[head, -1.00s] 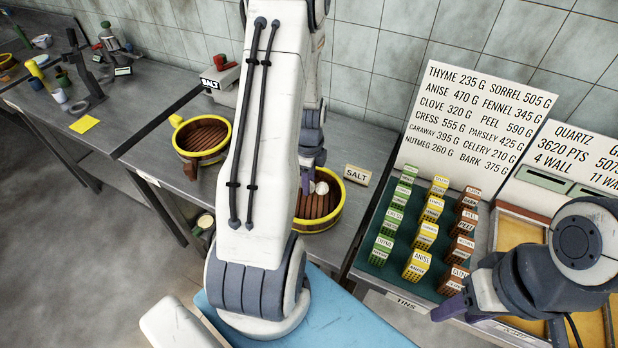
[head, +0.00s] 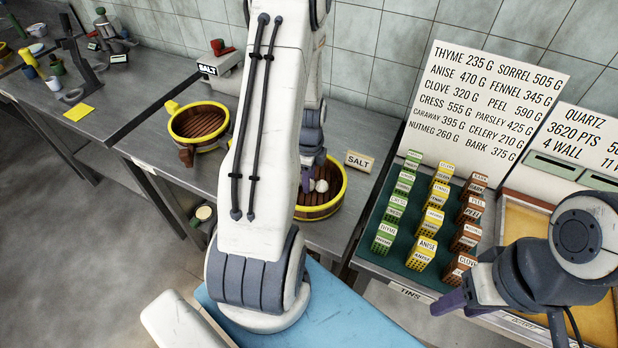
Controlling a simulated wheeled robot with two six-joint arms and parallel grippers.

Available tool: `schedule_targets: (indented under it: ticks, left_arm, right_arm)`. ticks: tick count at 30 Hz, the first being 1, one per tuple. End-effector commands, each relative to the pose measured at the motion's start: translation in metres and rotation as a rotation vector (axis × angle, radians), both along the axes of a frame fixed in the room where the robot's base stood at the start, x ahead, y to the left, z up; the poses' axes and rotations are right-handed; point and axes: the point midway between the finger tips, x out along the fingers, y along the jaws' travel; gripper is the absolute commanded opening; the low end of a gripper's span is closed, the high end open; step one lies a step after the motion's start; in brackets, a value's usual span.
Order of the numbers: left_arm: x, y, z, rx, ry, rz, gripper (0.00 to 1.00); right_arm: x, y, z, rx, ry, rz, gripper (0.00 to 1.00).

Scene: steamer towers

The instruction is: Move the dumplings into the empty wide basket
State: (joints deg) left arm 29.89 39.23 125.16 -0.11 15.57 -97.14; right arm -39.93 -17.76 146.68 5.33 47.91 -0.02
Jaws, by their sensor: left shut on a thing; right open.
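Two wide wooden baskets with yellow rims stand on the grey metal counter. The left basket (head: 199,124) looks empty inside. The right basket (head: 333,203) is partly hidden behind my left arm. White dumplings (head: 321,186) show at the right basket, close to the purple fingers of my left gripper (head: 309,179). That gripper points down into the right basket and is shut on a dumpling, mostly hidden by the fingers and arm. My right gripper (head: 450,303) is open and empty, in front of the tin table at the lower right.
A dark green tray holds several green, yellow and brown tins (head: 427,248) to the right. A SALT card (head: 359,162) stands behind the right basket. A salt scale (head: 219,72) stands behind the left basket. Bare counter (head: 213,171) lies between the baskets.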

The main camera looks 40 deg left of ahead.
Motion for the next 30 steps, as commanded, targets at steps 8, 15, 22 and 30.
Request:
schedule_targets:
  ticks: [8, 15, 22, 30]
  left_arm:
    - [-0.0001, 0.0000, -0.0048, 0.000, 0.000, 0.000, 0.00]
    - [0.0000, 0.0000, -0.0084, 0.000, 0.000, 0.000, 0.00]
    - [0.0000, 0.0000, -0.0093, 0.000, 0.000, 0.000, 0.80]
    - [-0.0001, 0.0000, -0.0093, 0.000, 0.000, 0.000, 0.80]
  right_arm:
    - [0.0000, 0.0000, -0.0035, 0.000, 0.000, 0.000, 0.50]
    - [0.0000, 0.0000, -0.0061, 0.000, 0.000, 0.000, 0.50]
    - [0.0000, 0.0000, -0.0066, 0.000, 0.000, 0.000, 0.50]
    - [0.0000, 0.0000, -0.0066, 0.000, 0.000, 0.000, 0.50]
